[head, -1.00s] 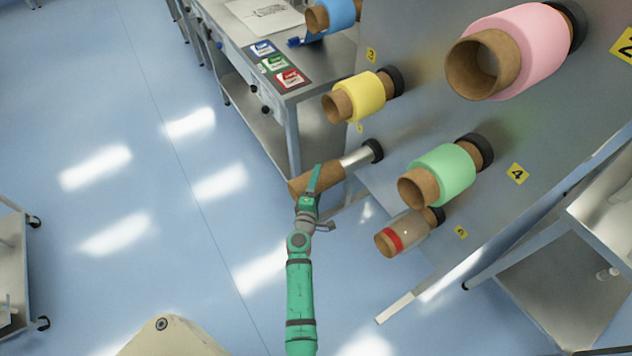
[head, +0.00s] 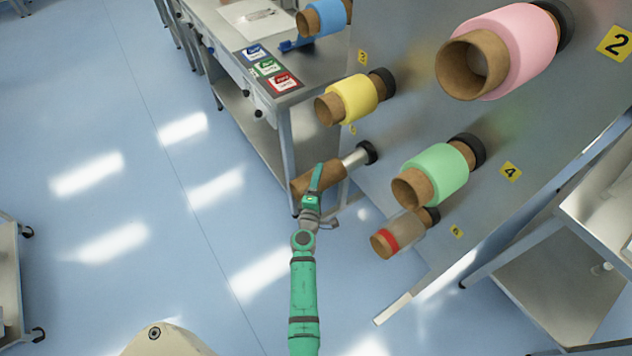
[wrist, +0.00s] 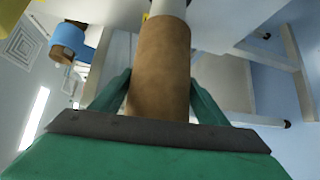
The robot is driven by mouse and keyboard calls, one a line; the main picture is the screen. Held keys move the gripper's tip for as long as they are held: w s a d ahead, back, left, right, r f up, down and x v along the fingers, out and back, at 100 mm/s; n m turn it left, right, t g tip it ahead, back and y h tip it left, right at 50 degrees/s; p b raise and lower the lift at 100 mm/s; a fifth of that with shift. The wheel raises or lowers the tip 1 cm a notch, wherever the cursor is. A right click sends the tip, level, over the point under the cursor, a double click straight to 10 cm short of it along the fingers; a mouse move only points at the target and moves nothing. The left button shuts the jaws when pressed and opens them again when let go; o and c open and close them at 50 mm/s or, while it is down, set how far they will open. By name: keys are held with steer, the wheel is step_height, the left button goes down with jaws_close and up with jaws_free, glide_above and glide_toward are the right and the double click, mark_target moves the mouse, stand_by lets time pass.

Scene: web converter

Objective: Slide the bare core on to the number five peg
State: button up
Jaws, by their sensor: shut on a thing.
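The bare core (head: 318,178) is a plain brown cardboard tube. My gripper (head: 314,184) is shut around it in the head view. The silver peg (head: 353,159) with a black collar (head: 367,152) stands out from the grey panel, and the core's far end overlaps it. The small yellow label (head: 352,130) above this peg is too small to read. In the wrist view the core (wrist: 160,65) lies between my green fingers, and the pale peg (wrist: 167,7) shows at its far end, roughly in line. The core appears to be partly around the peg.
A yellow roll (head: 357,98) is above, a green roll (head: 440,172) to the right, and a clear roll with a red band (head: 402,235) below right. A steel table (head: 305,85) stands behind the core.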

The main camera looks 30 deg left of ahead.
steer(key=shift+w+d, duration=0.25)
steer(key=shift+w, duration=0.35)
steer(key=shift+w+d, duration=0.2)
steer(key=shift+w, duration=0.35)
steer(key=shift+w+d, duration=0.3)
steer(key=shift+w, duration=0.45)
steer(key=shift+w+d, duration=0.35)
steer(key=shift+w, duration=0.45)
steer(key=shift+w+d, duration=0.3)
steer(key=shift+w, duration=0.45)
steer(key=shift+w, duration=0.1)
steer(key=shift+w+d, duration=0.35)
steer(key=shift+w, duration=0.35)
steer(key=shift+w+d, duration=0.3)
steer(key=shift+w, duration=0.4)
steer(key=o, duration=1.4)
steer(key=shift+o, duration=0.3)
steer(key=shift+s, duration=0.1)
